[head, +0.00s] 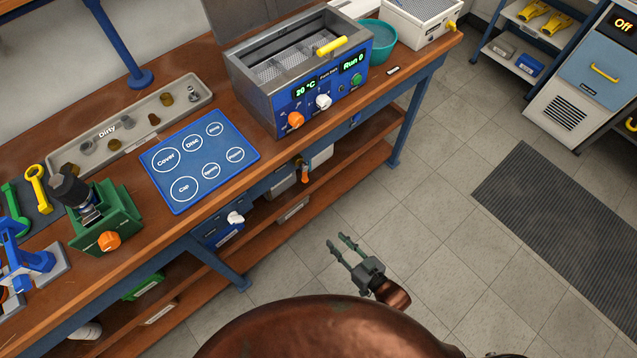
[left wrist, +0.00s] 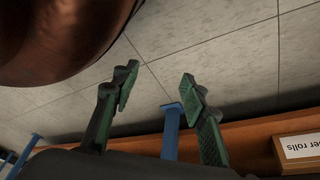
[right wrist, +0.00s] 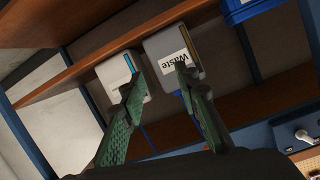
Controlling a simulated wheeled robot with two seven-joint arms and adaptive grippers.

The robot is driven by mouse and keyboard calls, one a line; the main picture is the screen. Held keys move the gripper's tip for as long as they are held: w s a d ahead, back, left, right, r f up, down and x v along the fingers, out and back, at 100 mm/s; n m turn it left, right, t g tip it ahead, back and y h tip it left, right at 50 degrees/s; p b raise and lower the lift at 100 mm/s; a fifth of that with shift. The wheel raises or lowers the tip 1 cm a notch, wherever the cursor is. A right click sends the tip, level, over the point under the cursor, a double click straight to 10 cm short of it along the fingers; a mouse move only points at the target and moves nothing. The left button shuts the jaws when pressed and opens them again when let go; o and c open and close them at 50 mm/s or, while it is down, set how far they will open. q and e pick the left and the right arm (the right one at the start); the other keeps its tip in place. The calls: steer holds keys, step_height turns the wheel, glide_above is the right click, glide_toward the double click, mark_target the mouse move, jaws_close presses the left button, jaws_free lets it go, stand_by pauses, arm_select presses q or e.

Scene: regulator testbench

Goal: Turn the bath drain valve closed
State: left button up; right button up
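The bath (head: 262,84) is a steel tank with a blue front panel on the bench. A small valve with an orange handle (head: 305,175) hangs below the bench edge under the bath; I take it for the drain valve. Its handle points roughly down. My right gripper (head: 338,240) is open and empty over the floor, in front of the bench and clear of the valve. Its spread fingers also show in the right wrist view (right wrist: 157,84), where I cannot make out the valve. My left gripper (left wrist: 159,80) is open and empty in the left wrist view, outside the head view.
A lower shelf (head: 345,165) under the bench holds bins, one a grey Waste bin (right wrist: 172,55). A blue box with a white knob (head: 235,217) hangs under the bench edge. A blue bench leg (head: 405,125) stands right of the valve. The floor in front is clear.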

steer(key=w+a+r+n+y+p, duration=0.1)
steer(key=w+r+y+p, duration=0.2)
steer(key=r, duration=0.5)
steer(key=w+a+r+n+p, duration=0.2)
steer(key=w+r+p, duration=0.1)
steer(key=r+p, duration=0.3)
steer(key=n+y+p, duration=0.2)
steer(key=p, duration=0.2)
glide_toward(305, 176)
steer(key=w+a+f, duration=0.2)
steer(key=w, duration=0.1)
steer(key=b+x, duration=0.1)
steer(key=x, duration=0.6)
steer(key=shift+a+r, duration=0.15)
arm_select(q)
steer(key=s+a+r+g, duration=0.1)
steer(key=s+a+r, duration=0.1)
steer(key=s, duration=0.6)
steer(key=s+a+r+g+y, duration=0.1)
steer(key=s+a+g, duration=0.1)
steer(key=s, duration=0.5)
steer(key=shift+s+a+r, duration=0.35)
steer(key=shift+a, duration=0.55)
arm_select(e)
steer(key=shift+s, duration=0.1)
jaws_close()
